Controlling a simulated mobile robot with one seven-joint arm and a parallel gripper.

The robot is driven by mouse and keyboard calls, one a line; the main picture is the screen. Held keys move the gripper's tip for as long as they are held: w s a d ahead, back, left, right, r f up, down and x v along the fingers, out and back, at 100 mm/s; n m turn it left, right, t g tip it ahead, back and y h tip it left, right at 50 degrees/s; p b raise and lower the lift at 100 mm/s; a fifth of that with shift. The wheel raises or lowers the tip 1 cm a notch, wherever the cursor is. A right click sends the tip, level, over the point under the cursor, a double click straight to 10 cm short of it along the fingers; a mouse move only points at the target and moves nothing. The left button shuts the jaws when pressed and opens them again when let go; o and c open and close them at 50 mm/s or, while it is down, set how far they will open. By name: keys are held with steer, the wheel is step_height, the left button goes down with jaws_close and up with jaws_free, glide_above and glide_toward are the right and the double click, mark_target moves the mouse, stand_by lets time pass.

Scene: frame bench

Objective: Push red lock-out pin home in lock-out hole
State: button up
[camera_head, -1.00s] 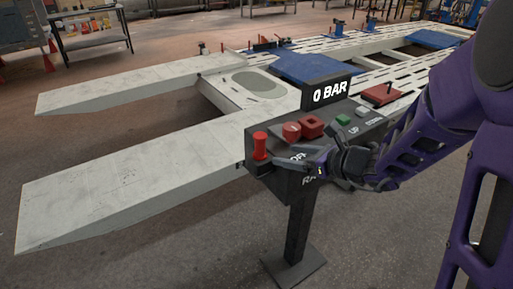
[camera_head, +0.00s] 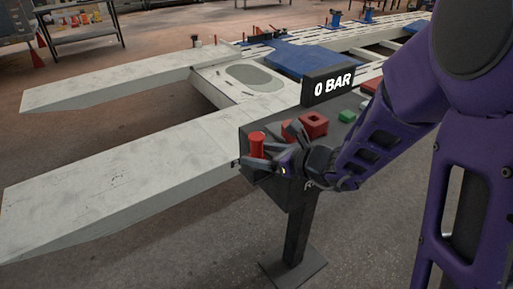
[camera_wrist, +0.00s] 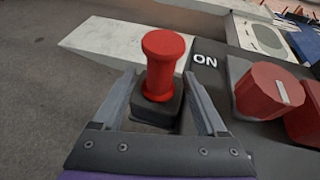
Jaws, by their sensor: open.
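The red lock-out pin (camera_head: 257,143) stands upright at the left end of the dark control box (camera_head: 272,186). In the wrist view the pin (camera_wrist: 161,64) has a wide round head and a narrower shaft, and its lower end meets a small black block (camera_wrist: 155,108). The hole itself is hidden beneath the pin. My gripper (camera_head: 270,152) is at the pin from the right. In the wrist view its two fingers (camera_wrist: 161,95) are apart, one on each side of the pin's lower part and the block, with gaps visible.
A red rotary knob (camera_wrist: 268,90) by the "ON" label sits right of the pin. The "0 BAR" display (camera_head: 328,86) rises behind. White ramps (camera_head: 110,165) lie to the left.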

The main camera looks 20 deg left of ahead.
steer(key=shift+w+a+f, duration=0.2)
steer(key=shift+a, duration=0.35)
steer(key=shift+s, duration=0.1)
jaws_close()
